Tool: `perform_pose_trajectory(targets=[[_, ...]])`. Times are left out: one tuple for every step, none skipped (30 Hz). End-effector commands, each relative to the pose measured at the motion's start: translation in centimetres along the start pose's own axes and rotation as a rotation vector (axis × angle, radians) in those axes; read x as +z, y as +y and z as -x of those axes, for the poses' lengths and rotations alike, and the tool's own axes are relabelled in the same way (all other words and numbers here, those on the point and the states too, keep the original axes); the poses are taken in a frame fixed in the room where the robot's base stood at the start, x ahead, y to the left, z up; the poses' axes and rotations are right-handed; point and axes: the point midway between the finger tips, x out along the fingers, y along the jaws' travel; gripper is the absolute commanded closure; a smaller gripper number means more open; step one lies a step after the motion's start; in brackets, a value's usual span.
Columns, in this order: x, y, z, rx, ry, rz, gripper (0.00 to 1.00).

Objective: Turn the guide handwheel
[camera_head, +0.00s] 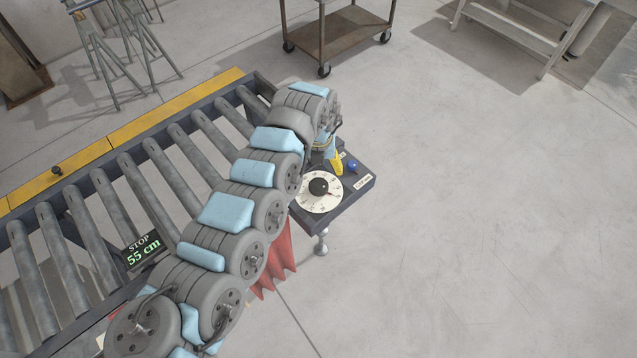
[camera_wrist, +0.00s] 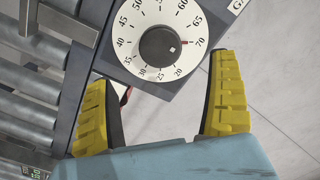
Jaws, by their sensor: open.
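A round white dial with a black central knob (camera_wrist: 157,47), likely the guide handwheel, sits on a dark panel in the wrist view. The dial also shows in the head view (camera_head: 319,205) on the panel at the conveyor's end. My gripper (camera_wrist: 160,68) is open, with its yellow fingers spread to either side below the knob and nothing between them. In the head view a yellow finger (camera_head: 337,164) shows just behind the dial; the rest is mostly hidden by my arm.
A blue knob (camera_head: 352,165) and a white label (camera_head: 363,182) are on the panel beside the dial. A roller conveyor (camera_head: 147,190) with a yellow edge lies left. A display (camera_head: 142,250) reads STOP 55 cm. A cart (camera_head: 340,32) stands behind; the right floor is clear.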

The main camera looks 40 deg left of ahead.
Motion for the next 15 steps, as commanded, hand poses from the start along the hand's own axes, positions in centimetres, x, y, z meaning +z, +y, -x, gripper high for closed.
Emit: perform_pose_trajectory(targets=[[-0.1, -0.2, -0.9, -0.002, 0.005, -0.001, 0.1], [-0.2, -0.2, -1.4, -0.002, 0.006, 0.0, 0.1], [-0.2, -0.2, -2.1, -0.002, 0.007, 0.0, 0.1], [-0.2, -0.1, -2.6, -0.001, 0.007, 0.0, 0.1], [-0.2, -0.1, -3.1, -0.001, 0.006, -0.001, 0.1], [-0.1, -0.2, -3.8, -0.001, 0.003, -0.002, 0.1], [-0.1, -0.2, -4.2, -0.001, 0.003, -0.002, 0.1], [-0.1, -0.1, -4.7, -0.002, 0.003, 0.0, 0.1], [-0.2, -0.1, -5.4, -0.002, 0.004, 0.0, 0.1], [-0.2, -0.2, -5.8, -0.001, 0.005, -0.001, 0.1], [-0.2, -0.2, -6.2, -0.001, 0.005, -0.001, 0.1], [-0.1, -0.1, -6.7, -0.001, 0.005, 0.0, 0.1], [-0.1, -0.1, -6.9, -0.001, 0.004, 0.0, 0.1], [-0.1, -0.1, -7.2, 0.0, 0.004, 0.0, 0.1], [-0.1, -0.1, -7.5, 0.0, 0.003, -0.001, 0.1]])
